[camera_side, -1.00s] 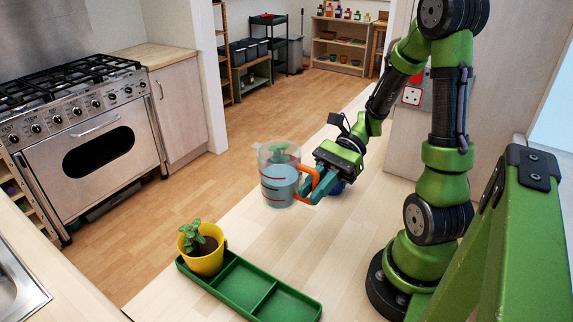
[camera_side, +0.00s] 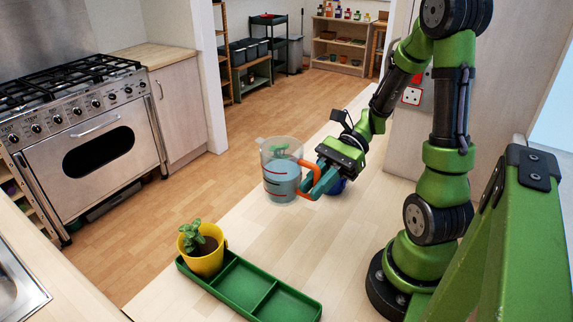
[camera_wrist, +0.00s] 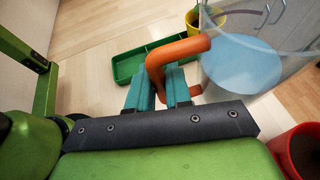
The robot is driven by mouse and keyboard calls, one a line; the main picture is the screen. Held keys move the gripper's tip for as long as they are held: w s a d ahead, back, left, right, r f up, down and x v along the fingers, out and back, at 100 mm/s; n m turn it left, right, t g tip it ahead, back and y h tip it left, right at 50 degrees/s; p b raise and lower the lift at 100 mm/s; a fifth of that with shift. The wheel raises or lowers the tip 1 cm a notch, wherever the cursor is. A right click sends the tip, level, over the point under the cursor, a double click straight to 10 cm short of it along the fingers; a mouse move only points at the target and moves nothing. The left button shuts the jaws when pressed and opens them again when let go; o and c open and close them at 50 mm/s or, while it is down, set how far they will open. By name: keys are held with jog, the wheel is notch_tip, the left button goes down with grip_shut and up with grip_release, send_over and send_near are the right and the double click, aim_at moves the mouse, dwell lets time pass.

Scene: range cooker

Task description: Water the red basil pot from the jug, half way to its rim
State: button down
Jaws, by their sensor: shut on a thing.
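The clear jug (camera_side: 282,180), with red marks and an orange handle (camera_side: 311,180), is upright and holds bluish water. My gripper (camera_side: 318,188) is shut on the handle. In the wrist view, the fingers (camera_wrist: 158,92) grip the handle (camera_wrist: 155,66) and the water (camera_wrist: 240,64) lies level in the jug. I cannot tell whether the jug's base touches the worktop. A red pot (camera_wrist: 302,152) with dark contents is partly in view at the lower right of the wrist view. In the side view, green leaves (camera_side: 279,150) show through the jug; their pot is hidden.
A yellow pot (camera_side: 207,262) with a green plant stands in the left compartment of a green tray (camera_side: 289,297); the other compartments are empty. A blue thing (camera_side: 338,187) is partly hidden behind my gripper. The worktop (camera_side: 335,245) between tray and jug is clear.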

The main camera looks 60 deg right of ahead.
jog(key=d+r+m+t+h, duration=0.1)
jog(key=d+r+m+t, duration=0.2)
jog(key=d+r+m, duration=0.2)
jog(key=m, duration=0.3)
jog(key=shift+w+d+r+m+h, duration=0.3)
jog(key=shift+w+r+m+h, duration=0.05)
jog(key=shift+r+m+h, duration=0.05)
jog(key=shift+r, duration=0.2)
dwell(0.6)
jog(key=shift+d+r+m, duration=0.1)
jog(key=shift+r+m, duration=0.05)
jog(key=shift+m, duration=0.15)
jog(key=shift+w+r+m, duration=0.2)
jog(key=shift+r+m, duration=0.1)
jog(key=shift+r, duration=0.05)
jog(key=shift+w+d+r+g+y, duration=0.15)
jog(key=shift+r+g+y, duration=0.1)
jog(key=shift+g+y, duration=0.15)
dwell(0.9)
jog(key=shift+w+r+m, duration=0.1)
jog(key=shift+r+m, duration=0.15)
jog(key=shift+m, duration=0.25)
dwell(0.5)
